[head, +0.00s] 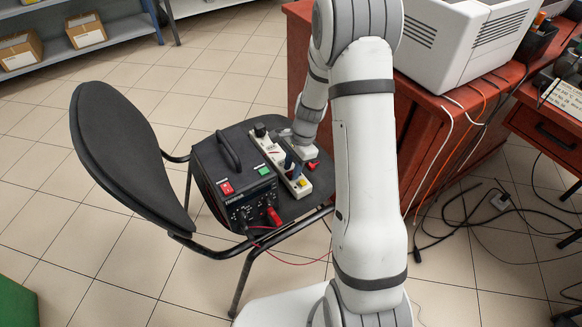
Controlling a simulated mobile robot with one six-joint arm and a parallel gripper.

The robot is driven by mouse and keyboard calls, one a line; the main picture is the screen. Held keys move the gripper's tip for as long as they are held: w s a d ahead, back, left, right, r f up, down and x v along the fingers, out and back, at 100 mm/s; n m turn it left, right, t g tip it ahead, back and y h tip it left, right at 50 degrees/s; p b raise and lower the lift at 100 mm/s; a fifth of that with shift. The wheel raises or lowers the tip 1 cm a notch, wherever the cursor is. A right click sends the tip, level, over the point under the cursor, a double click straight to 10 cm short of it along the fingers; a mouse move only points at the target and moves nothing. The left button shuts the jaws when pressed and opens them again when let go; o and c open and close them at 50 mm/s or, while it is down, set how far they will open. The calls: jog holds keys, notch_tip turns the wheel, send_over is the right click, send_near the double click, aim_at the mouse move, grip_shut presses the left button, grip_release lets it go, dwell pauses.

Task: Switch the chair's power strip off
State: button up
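The chair (119,158) is black with a metal tube frame, and its seat holds the equipment. A white power strip (269,160) lies along the seat, with a black plug (260,130) at its far end. A small yellow spot (302,182) shows at its near end; I cannot tell whether this is its switch or whether it is on. My gripper (292,164) is over the strip's near half, with dark parts close to it. I cannot tell whether it touches the strip or how far its fingers are apart. My wrist hides part of the strip.
A black instrument box (232,176) with a handle, a red switch and a green switch stands left of the strip. Red leads hang from its front. A red desk (420,130) with a white machine (465,45) stands right. Black cables (480,205) lie on the floor.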

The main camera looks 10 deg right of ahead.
jog(key=p+v, duration=0.2)
jog(key=v, duration=0.5)
jog(key=shift+r, duration=0.35)
jog(key=shift+d, duration=0.1)
jog(key=s+r+n+t+h+p, duration=0.1)
jog(key=s+r+n+p, duration=0.3)
jog(key=r, duration=1)
jog(key=s+a+r+n+t+h+p, duration=0.1)
jog(key=s+r+n+p, duration=0.4)
jog(key=s+r+p, duration=0.5)
jog(key=s+a+r+n+t+p, duration=0.1)
jog(key=s+r+n+p, duration=0.4)
jog(key=r, duration=1.2)
jog(key=s+p, duration=0.2)
jog(key=p, duration=0.2)
jog(key=shift+s+r+t+h, duration=0.3)
jog(key=shift+s+h, duration=0.05)
jog(key=shift+h, duration=0.05)
jog(key=shift+a, duration=0.15)
